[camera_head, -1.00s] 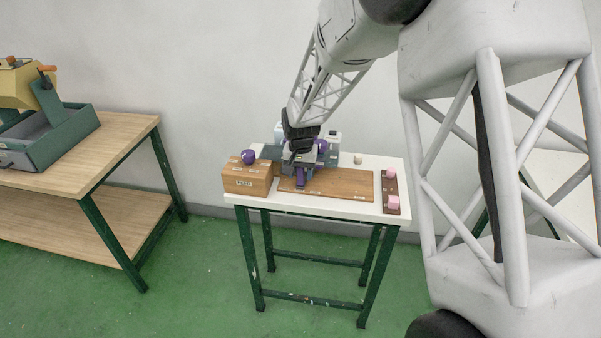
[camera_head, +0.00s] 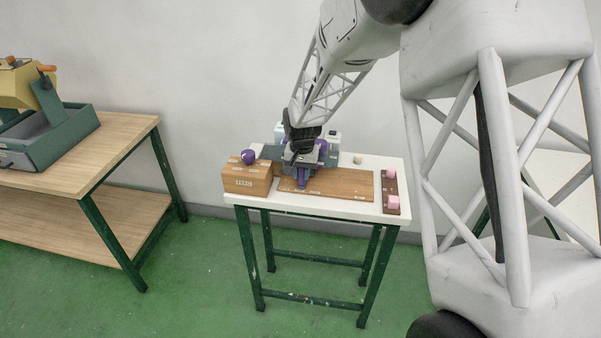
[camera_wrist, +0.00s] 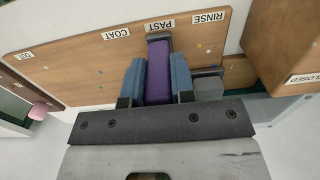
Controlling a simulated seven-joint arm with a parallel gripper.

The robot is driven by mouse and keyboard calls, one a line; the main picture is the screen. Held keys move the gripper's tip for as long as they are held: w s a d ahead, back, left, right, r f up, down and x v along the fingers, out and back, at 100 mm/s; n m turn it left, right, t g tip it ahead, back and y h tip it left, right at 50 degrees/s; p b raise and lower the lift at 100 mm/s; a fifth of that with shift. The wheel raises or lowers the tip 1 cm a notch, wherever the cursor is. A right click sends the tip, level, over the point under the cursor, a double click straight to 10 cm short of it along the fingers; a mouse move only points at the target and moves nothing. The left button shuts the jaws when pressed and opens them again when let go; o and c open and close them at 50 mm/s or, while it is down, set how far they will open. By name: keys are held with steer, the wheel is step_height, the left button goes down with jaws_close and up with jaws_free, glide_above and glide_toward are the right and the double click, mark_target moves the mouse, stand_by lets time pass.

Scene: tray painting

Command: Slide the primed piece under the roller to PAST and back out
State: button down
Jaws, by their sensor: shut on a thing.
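My gripper (camera_wrist: 157,82) is shut on a purple bar (camera_wrist: 160,70), with one blue finger on each side. The bar's dark far end lies at the PAST label (camera_wrist: 160,25) on the wooden board (camera_wrist: 90,62). RINSE is to the right of PAST and COAT to the left. I cannot make out a separate roller or primed piece; my gripper hides part of that area.
A wooden box (camera_head: 246,181) stands left of the board, with a purple ball (camera_head: 249,157) on top. A brown rack (camera_head: 390,188) with pink pieces is at the right. A small pale object (camera_head: 357,159) stands behind. A wooden bench (camera_head: 95,165) is farther left.

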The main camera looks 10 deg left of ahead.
steer(key=d, duration=1.9)
steer(key=shift+d, duration=0.1)
steer(key=c, duration=1)
jaws_free()
steer(key=shift+o, duration=0.2)
steer(key=shift+r, duration=0.1)
step_height(320, 180, up, 8)
steer(key=shift+f, duration=0.2)
